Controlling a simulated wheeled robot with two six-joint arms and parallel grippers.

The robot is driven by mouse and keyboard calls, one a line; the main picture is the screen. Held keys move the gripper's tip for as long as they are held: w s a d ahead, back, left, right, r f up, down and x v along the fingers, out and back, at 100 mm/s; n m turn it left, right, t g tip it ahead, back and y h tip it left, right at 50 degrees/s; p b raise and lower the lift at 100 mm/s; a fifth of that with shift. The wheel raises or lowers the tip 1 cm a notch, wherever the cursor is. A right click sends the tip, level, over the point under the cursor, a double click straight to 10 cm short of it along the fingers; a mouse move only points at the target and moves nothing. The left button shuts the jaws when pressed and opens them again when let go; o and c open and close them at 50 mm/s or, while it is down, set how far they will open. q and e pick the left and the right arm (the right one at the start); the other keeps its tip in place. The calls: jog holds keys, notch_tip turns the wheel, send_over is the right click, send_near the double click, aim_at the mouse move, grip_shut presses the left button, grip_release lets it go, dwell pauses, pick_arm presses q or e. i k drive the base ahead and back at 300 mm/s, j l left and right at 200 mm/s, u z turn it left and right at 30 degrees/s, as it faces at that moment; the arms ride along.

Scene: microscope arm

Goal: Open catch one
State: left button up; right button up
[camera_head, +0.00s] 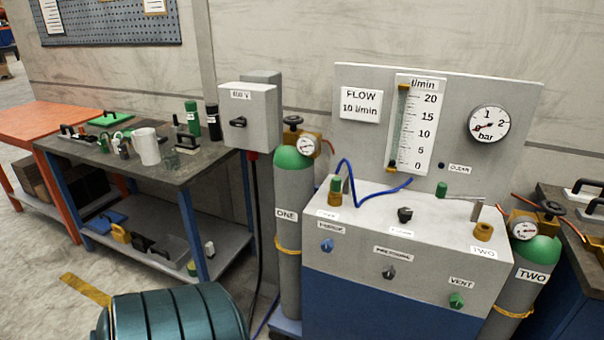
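No part is clearly readable as catch one. A gas cylinder labelled ONE (287,235) stands upright left of the flow bench, with a yellow strap (288,251) around it and a gauge (307,146) on its valve. On the bench top (365,215), a green-topped brass fitting (335,192) with a blue hose (352,178) sits at the left; the small label beside it is too blurred to read. A bare brass fitting (483,232) stands at the right by the label TWO, near a thin metal lever (463,197). Neither gripper is in view.
Cylinder TWO (532,262) stands right of the bench. A switch box (249,117) is on the wall side. A workbench (185,170) with jars and tools is at the left. A teal ribbed drum (170,318) lies in front at the lower left. Floor (50,275) shows beside it.

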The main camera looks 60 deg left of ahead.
aim_at(337, 182)
jog(key=u, duration=1.65)
